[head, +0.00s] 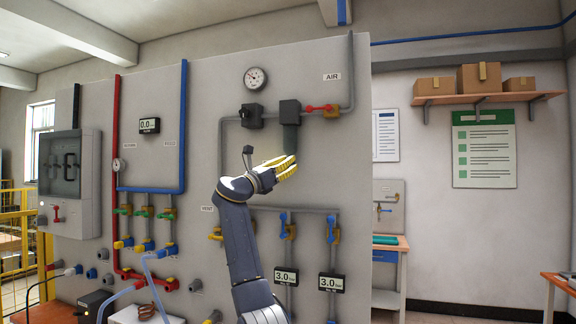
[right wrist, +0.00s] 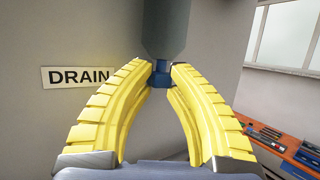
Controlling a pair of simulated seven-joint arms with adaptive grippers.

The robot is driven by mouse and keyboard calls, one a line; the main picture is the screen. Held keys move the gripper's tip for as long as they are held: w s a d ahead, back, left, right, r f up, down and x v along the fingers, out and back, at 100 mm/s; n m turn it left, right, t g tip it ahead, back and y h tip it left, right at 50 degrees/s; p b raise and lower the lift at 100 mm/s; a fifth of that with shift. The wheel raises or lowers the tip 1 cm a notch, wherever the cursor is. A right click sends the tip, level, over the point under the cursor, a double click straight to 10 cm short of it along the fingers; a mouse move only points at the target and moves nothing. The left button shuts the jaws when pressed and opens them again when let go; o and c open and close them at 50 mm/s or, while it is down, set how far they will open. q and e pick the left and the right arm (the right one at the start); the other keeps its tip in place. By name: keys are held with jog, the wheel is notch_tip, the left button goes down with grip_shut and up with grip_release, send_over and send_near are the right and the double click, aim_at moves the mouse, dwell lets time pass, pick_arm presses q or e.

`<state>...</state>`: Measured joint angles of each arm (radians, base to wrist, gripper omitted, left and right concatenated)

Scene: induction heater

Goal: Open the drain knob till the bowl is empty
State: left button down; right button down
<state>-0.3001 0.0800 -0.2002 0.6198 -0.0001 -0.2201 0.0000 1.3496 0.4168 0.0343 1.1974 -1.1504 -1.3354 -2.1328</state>
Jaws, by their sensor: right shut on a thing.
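The bowl (head: 290,139) is a dark grey-green cylinder hanging under a dark square block on the grey panel. It also shows at the top of the right wrist view (right wrist: 163,28). A small blue drain knob (right wrist: 161,78) sits under the bowl. My right gripper (head: 290,161) reaches up from below with its yellow fingers just under the bowl. In the right wrist view its fingertips (right wrist: 161,70) are closed on the knob from both sides. The knob is hidden in the head view. I cannot tell the liquid level in the bowl. My left gripper is not in view.
A DRAIN label (right wrist: 78,77) is on the panel beside the knob. A round gauge (head: 256,78), a dark regulator (head: 250,116) and a red-handled valve (head: 328,111) on the AIR pipe surround the bowl. Blue-handled valves (head: 284,226) sit below, near my forearm.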

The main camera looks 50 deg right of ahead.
jog(key=shift+f+n+t, duration=0.15)
jog(key=shift+n+t, duration=0.15)
jog(key=shift+t, duration=0.3)
jog(key=n+t, duration=0.1)
jog(key=t, duration=0.2)
jog(key=n+t+y, duration=0.1)
jog(key=n+t, duration=0.1)
jog(key=t, duration=0.1)
jog(key=n+t, duration=0.2)
jog(key=t, duration=0.1)
jog(key=shift+s+d+t, duration=0.2)
jog(key=shift+s+t, duration=0.1)
jog(key=shift+s, duration=0.05)
jog(key=shift+s+d+n+t+y, duration=0.1)
jog(key=shift+n+t+y, duration=0.95)
jog(key=shift+t, duration=0.65)
jog(key=shift+s+n+t+y, duration=0.1)
jog(key=shift+n+t+y, duration=0.95)
jog(key=shift+t, duration=0.65)
jog(key=shift+w+t+y, duration=0.1)
jog(key=shift+t+y, duration=0.3)
jog(key=shift+y, duration=0.1)
jog(key=shift+w+n, duration=0.1)
jog(key=shift+n, duration=0.2)
jog(key=c, duration=1.5)
grip_release()
jog(key=shift+o, duration=0.7)
